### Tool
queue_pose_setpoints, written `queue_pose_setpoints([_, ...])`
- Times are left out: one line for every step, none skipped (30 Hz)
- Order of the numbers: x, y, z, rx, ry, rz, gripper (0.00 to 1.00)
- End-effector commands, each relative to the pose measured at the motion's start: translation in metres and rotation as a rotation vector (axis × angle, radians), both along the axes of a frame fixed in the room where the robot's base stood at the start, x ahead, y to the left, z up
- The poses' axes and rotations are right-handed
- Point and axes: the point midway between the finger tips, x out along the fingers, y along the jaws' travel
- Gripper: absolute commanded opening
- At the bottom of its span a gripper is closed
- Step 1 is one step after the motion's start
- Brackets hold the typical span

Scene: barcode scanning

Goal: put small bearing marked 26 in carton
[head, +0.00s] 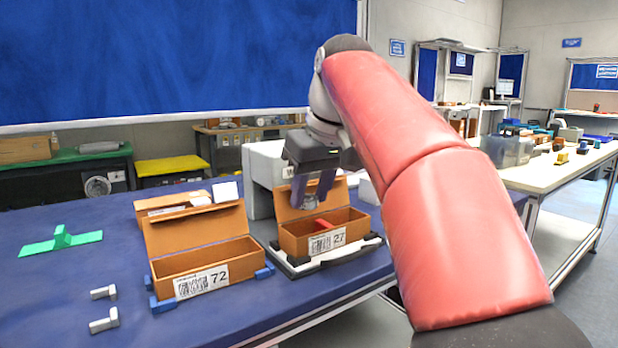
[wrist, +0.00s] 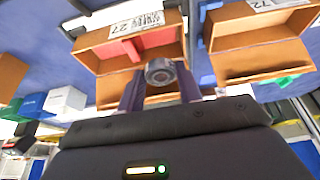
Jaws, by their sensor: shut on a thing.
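My gripper (head: 314,190) is shut on a small round grey metal bearing (wrist: 160,72), gripped between its two fingers. No number on the bearing is legible. My gripper holds it above an open brown carton (head: 288,240) labelled 27, near the carton's raised lid side. This carton also shows in the wrist view (wrist: 88,58), with the bearing over its edge. A red piece (head: 321,224) lies inside it. A second open carton (head: 205,258), labelled 72, stands to the left and is also in the wrist view (wrist: 262,32). No mark 26 is legible in either view.
The carton labelled 27 sits on a black-and-white stand (head: 330,257). Blue corner holders (head: 165,304) flank carton 72. Two metal bolts (head: 104,320) and a green part (head: 62,240) lie on the blue table. A light grey machine (head: 262,170) stands behind the cartons.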

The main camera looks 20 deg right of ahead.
Motion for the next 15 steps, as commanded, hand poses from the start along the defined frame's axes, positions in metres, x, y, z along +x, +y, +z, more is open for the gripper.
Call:
queue_pose_setpoints([-0.001,0.0,-0.009,0.0,0.001,0.0,0.12])
queue_pose_setpoints([0.0,0.0,-0.013,0.0,0.0,0.0,0.12])
queue_pose_setpoints([0.0,0.0,-0.017,0.0,0.0,0.0,0.12])
queue_pose_setpoints([0.0,0.0,-0.02,0.0,-0.001,0.0,0.12])
queue_pose_setpoints([0.0,0.0,-0.023,0.0,-0.001,0.0,0.12])
queue_pose_setpoints([0.0,0.0,-0.027,0.0,-0.001,0.0,0.12])
queue_pose_setpoints([0.0,0.0,-0.03,0.0,-0.001,0.001,0.12])
queue_pose_setpoints([0.0,0.0,-0.033,0.0,0.0,0.001,0.12])
queue_pose_setpoints([0.0,0.0,-0.036,0.0,0.0,0.001,0.12])
queue_pose_setpoints([0.0,0.0,-0.039,-0.001,0.001,0.001,0.12])
queue_pose_setpoints([0.0,0.0,-0.042,-0.001,0.001,0.001,0.12])
queue_pose_setpoints([0.0,0.0,-0.045,0.0,0.0,0.001,0.12])
queue_pose_setpoints([0.0,0.0,-0.047,0.0,0.0,0.001,0.12])
queue_pose_setpoints([0.0,0.0,-0.049,0.0,0.0,0.001,0.12])
queue_pose_setpoints([0.0,0.0,-0.051,0.0,0.0,0.001,0.12])
